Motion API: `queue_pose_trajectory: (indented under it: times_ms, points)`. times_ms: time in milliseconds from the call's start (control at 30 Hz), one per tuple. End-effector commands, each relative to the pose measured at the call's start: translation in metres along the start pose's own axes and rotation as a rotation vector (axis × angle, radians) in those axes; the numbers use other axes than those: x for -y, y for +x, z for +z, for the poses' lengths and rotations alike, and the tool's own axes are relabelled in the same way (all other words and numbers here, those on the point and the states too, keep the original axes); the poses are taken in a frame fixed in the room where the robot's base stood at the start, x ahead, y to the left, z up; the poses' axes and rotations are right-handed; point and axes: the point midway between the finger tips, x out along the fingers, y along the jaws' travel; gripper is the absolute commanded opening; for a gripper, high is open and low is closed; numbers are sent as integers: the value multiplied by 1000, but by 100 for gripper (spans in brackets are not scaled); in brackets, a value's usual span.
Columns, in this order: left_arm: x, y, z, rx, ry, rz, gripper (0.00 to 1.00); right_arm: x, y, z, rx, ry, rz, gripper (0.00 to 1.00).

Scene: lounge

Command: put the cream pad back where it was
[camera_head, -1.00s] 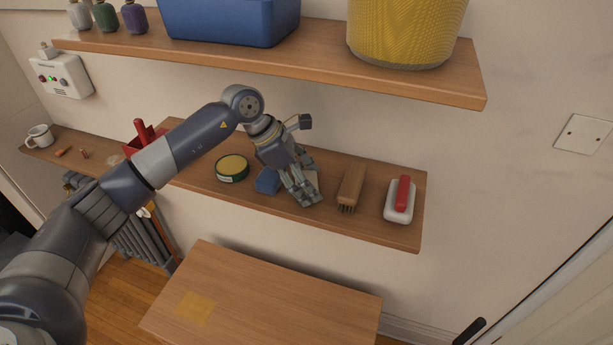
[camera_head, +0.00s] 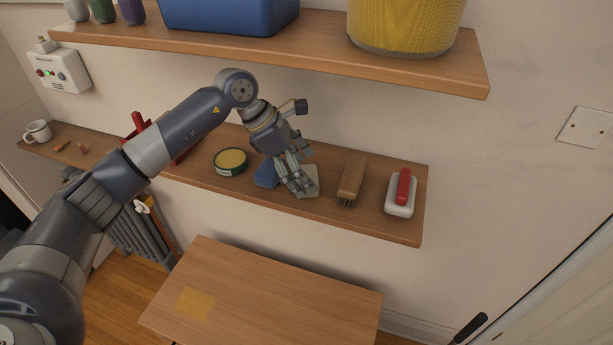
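The cream pad (camera_head: 313,181) is on the lower wall shelf (camera_head: 400,228), partly hidden behind the fingers of my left gripper (camera_head: 297,187). The gripper points down at the pad, its fingertips over or against it. I cannot tell whether the fingers are closed on it or whether it lies flat on the shelf. A blue block (camera_head: 265,174) is just left of the fingers. My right gripper is not in view.
A green-rimmed yellow tin (camera_head: 231,162) stands left of the blue block. A wooden brush (camera_head: 352,180) and a white-and-red brush (camera_head: 401,195) are to the right. The upper shelf (camera_head: 300,52) hangs above. A small table (camera_head: 280,300) with a yellow square (camera_head: 195,303) is below.

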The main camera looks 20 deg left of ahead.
Motion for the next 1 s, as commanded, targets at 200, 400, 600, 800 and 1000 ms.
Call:
queue_pose_trajectory:
  times_ms: [200, 400, 600, 800, 1000]
  points:
    - [-2, -25, -34, -3, -5, 5, 86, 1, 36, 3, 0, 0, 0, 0]
    - [-1, -50, -73, -3, -3, 3, 86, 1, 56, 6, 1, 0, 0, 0]
    - [0, -67, -97, -1, -2, 1, 86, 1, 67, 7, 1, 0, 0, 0]
    - [0, -74, -104, 0, 0, 0, 86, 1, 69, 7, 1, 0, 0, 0]
    - [0, -75, -104, 0, 0, 0, 86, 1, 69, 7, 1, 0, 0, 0]
